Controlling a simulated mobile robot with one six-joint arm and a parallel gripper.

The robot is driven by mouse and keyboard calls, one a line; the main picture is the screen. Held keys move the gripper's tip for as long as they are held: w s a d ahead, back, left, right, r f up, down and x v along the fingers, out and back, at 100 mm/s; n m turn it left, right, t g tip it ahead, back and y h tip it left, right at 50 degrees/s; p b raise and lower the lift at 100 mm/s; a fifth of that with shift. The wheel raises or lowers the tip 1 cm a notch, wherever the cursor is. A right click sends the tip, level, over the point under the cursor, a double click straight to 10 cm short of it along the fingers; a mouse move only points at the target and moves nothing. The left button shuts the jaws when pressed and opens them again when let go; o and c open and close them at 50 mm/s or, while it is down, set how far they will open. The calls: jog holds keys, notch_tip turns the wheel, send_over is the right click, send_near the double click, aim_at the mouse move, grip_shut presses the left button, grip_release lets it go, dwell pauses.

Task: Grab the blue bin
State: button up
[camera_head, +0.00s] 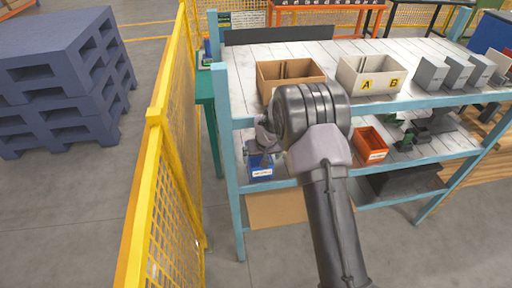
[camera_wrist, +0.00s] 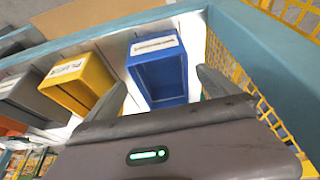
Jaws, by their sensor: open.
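The blue bin (camera_head: 261,170) stands at the left end of the middle shelf, with a white label on its front. In the wrist view the blue bin (camera_wrist: 158,72) is upside down in the picture and shows between the two fingers. My gripper (camera_wrist: 162,80) is open, with one finger on each side of the bin in the picture. I cannot tell whether the fingers touch it. In the head view my gripper (camera_head: 259,143) covers the upper part of the bin.
A yellow bin (camera_wrist: 82,80) stands beside the blue one. An orange bin (camera_head: 371,146) is further right. The upper shelf carries a brown box (camera_head: 290,72) and a white box (camera_head: 370,76). A teal post (camera_head: 227,150) and yellow fence (camera_head: 165,190) are close on the left.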

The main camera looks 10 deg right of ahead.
aim_at(259, 159)
jog(key=x, duration=0.2)
jog(key=b+x, duration=0.1)
jog(key=x, duration=0.3)
jog(key=shift+s+f+b, duration=0.2)
jog(key=shift+f+b, duration=0.15)
jog(key=shift+f, duration=0.15)
jog(key=shift+r, duration=0.1)
jog(key=c, duration=1.3)
jog(key=shift+w, duration=0.1)
